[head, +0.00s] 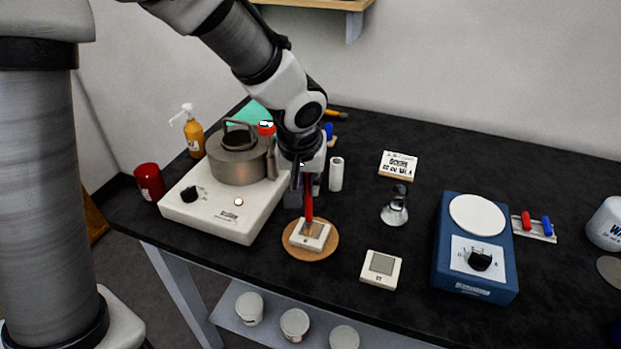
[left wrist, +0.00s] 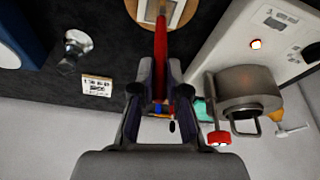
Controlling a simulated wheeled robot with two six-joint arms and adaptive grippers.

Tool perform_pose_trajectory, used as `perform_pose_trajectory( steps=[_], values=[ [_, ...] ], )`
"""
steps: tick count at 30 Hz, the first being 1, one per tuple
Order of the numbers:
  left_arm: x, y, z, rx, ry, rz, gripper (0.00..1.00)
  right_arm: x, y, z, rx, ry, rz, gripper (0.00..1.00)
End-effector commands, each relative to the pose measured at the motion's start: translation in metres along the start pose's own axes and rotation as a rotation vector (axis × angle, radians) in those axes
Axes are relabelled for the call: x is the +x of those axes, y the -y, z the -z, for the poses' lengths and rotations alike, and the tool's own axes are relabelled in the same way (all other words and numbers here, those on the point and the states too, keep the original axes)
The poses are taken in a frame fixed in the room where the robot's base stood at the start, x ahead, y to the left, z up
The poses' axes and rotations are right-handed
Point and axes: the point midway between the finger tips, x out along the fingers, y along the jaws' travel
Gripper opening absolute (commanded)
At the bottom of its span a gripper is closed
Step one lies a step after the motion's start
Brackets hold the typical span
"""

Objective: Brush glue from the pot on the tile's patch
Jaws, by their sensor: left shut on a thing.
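My left gripper (head: 303,188) is shut on a red-handled brush (head: 309,203), which points down. The brush also shows in the left wrist view (left wrist: 160,50), between the fingers (left wrist: 160,92). Its lower end is at the patch of a white tile (head: 298,240); I cannot tell whether it touches. The tile lies on a round cork mat (head: 290,250), and its patch looks brownish. The metal pot (head: 238,164) with a loop handle stands on a white hot plate (head: 215,222) left of the gripper. Its contents look dark. My right gripper is out of view.
A second white tile (head: 381,270) with a grey patch lies right of the mat. A small glass bottle (head: 395,208), a white cylinder (head: 336,174), a sign card (head: 398,165) and a blue device (head: 475,245) stand around. A red-capped piece (head: 266,129) is beside the pot.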

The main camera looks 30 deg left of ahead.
Motion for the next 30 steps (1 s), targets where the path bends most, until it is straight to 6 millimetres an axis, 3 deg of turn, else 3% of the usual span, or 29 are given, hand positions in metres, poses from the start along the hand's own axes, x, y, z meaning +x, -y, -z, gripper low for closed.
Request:
perform_pose_trajectory(
  steps=[11,23,30],
  values=[
    [0.010,-0.005,0.025,-0.001,0.001,0.000,0.00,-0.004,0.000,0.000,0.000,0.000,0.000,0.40],
    [0.000,0.000,0.001,0.000,0.000,-0.001,0.00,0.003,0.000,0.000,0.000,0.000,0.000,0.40],
    [0.003,-0.003,0.013,-0.001,0.001,-0.001,0.00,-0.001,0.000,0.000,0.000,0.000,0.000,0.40]
  ],
)
